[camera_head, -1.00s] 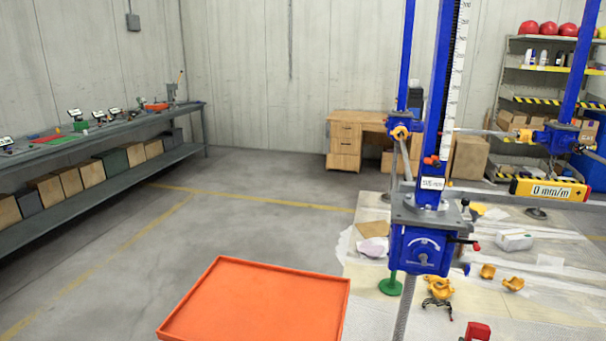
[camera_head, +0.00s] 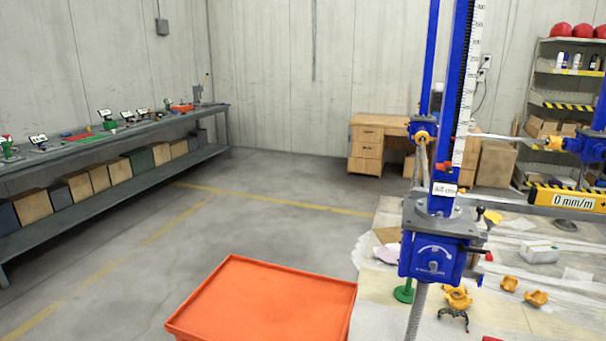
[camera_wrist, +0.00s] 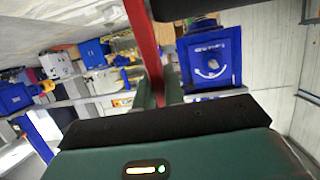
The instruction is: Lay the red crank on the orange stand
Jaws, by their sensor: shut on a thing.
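The orange stand (camera_head: 268,300) has a flat, rimmed top and is at the bottom middle of the head view. Its top looks empty, and its near edge is cut off. My gripper (camera_wrist: 160,88) shows in the wrist view, its green fingers closed on the red crank (camera_wrist: 142,35). The crank's red bar runs up from between the fingers and out of the top of the picture, so its ends are hidden. In the head view my gripper is not seen. A small red piece (camera_head: 491,339) shows at the bottom edge, too cut off to identify.
A blue screw jack (camera_head: 432,255) with a tall blue column stands right of the stand. Yellow clamps (camera_head: 510,284) lie on the pale sheet beyond it. A long grey workbench (camera_head: 120,134) lines the left wall. The floor between bench and stand is clear.

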